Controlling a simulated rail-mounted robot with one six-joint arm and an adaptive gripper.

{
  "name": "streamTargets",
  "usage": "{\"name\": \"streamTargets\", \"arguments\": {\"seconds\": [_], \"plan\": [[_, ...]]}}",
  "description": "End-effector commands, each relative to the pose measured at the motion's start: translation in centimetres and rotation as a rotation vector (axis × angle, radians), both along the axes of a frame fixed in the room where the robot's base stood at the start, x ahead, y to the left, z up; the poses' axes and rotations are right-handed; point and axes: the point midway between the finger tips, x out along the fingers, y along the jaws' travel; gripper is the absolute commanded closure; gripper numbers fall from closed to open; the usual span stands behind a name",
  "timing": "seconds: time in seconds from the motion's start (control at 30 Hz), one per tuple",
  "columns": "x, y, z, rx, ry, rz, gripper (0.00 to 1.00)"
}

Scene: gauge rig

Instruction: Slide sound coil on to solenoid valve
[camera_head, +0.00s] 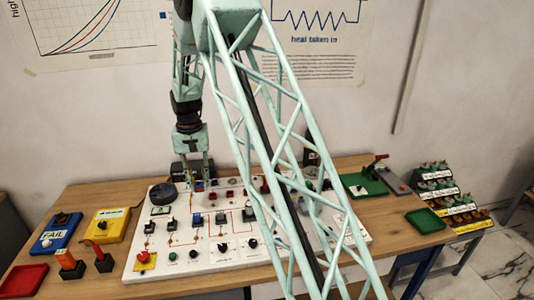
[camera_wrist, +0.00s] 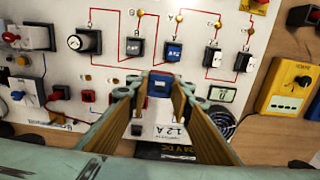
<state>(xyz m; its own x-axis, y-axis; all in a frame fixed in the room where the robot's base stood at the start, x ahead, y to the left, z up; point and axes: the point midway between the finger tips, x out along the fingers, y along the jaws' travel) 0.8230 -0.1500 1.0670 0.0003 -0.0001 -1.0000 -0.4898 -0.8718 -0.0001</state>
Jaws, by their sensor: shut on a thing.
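My gripper (camera_wrist: 160,92) is shut on a small dark block with a blue face, taken to be the coil (camera_wrist: 160,84). In the head view my gripper (camera_head: 197,182) points down over the back part of the white board (camera_head: 150,262); the block is not clear there. Several dark blocks stand in a row on the board, including a blue-topped one (camera_wrist: 173,51) just ahead of the held block and a black one (camera_wrist: 134,47) beside it. I cannot tell which is the solenoid valve, nor whether the held block touches the board.
A yellow meter (camera_head: 108,225) and a blue FAIL box (camera_head: 56,234) stand left of the board. A red tray (camera_head: 22,281) lies at the front left. Green trays (camera_head: 363,186) and a stepped rack (camera_head: 448,203) are on the right. My lattice arm hides part of the board.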

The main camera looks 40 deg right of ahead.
Motion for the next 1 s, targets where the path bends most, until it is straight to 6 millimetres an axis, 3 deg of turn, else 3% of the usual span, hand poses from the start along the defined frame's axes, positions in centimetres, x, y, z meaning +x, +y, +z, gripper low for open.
{"name": "streamTargets", "arguments": {"seconds": [0.03, 0.23, 0.5, 0.8, 1.0], "plan": [[0.7, -1.8, 0.1, 0.0, 0.0, -0.047, 0.91], [2.8, -8.4, -0.3, 0.0, 0.0, -0.238, 0.91], [4.5, -17.7, -0.9, 0.0, 0.0, -0.498, 0.91], [4.7, -28.3, -1.9, 0.0, 0.0, -0.783, 0.91], [4.0, -34.0, -2.5, 0.0, 0.001, -0.937, 0.91]]}}
